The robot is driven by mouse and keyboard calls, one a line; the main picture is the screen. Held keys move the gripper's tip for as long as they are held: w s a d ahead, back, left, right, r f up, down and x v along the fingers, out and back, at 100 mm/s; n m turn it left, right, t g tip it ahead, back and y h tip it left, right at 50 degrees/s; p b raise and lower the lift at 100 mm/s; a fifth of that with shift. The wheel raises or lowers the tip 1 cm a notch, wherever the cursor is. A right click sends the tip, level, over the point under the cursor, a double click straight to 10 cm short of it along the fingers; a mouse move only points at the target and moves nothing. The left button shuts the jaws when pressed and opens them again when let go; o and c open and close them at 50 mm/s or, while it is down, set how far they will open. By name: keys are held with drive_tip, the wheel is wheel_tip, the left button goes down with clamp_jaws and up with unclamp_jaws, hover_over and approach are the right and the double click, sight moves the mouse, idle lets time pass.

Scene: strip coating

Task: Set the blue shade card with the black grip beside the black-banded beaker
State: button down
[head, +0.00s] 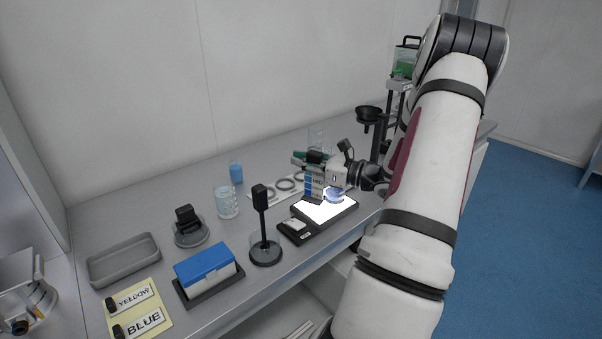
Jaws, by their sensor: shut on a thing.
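The blue shade card (308,184) stands upright, with blue and pale patches and small lettering. Its black grip (316,157) is at the top. My gripper (318,163) reaches in from the right and is shut on the grip, with the card hanging below it at the left end of the lit panel. Whether the card's lower edge touches anything cannot be told. A small vessel of blue liquid (334,195) is on the lit panel, just right of the card. I cannot make out for certain which beaker has a black band.
A black funnel (369,113) stands behind my arm.

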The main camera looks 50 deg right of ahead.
drive_tip(key=shift+s+f, duration=0.1)
drive_tip(key=shift+f, duration=1.8)
drive_tip(key=c, duration=1.4)
unclamp_jaws()
drive_tip(key=s+d, duration=0.2)
drive_tip(key=s, duration=1)
